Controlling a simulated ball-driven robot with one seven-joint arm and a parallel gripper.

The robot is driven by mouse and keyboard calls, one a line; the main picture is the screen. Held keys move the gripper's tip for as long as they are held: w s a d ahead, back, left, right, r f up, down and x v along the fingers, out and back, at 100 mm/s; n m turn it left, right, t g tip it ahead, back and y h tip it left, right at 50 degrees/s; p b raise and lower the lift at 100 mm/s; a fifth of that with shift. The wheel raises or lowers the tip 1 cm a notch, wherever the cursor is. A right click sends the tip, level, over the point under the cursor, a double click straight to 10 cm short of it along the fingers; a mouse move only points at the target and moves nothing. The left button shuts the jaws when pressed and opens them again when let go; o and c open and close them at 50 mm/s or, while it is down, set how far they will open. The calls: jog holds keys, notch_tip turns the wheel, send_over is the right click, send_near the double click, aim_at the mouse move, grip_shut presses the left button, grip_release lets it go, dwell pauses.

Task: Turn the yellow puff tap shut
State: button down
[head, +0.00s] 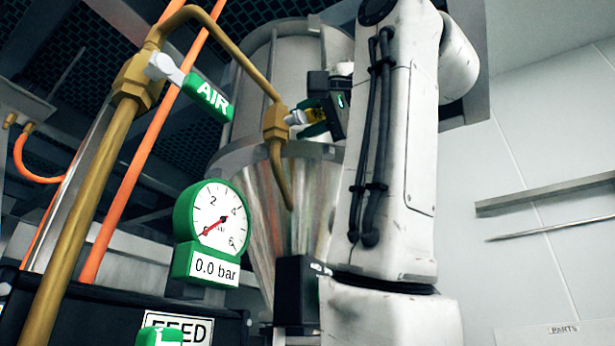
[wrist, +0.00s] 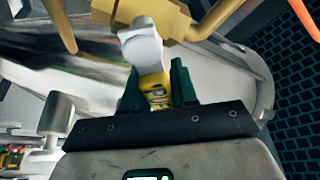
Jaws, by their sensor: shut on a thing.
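The yellow puff tap handle (wrist: 155,90) sits between the two dark green fingers of my gripper (wrist: 159,88) in the wrist view. My gripper is shut on it. The tap's pale metal stem (wrist: 142,48) joins the brass valve body (wrist: 150,14) just beyond the fingertips. In the head view the brass valve (head: 275,122) is at the upper middle, with a bit of the yellow handle (head: 315,115) showing at my gripper (head: 318,117). Most of the handle is hidden by the fingers.
A green AIR tap (head: 207,97) on a brass pipe is to the left. A green-rimmed gauge (head: 219,217) below it reads 0.0 bar. The clear sifter cone (head: 290,205) stands behind the valve. A FEED label (head: 182,329) is at the bottom.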

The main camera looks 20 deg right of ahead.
jog(key=c, duration=1)
grip_release()
jog(key=shift+o, duration=0.2)
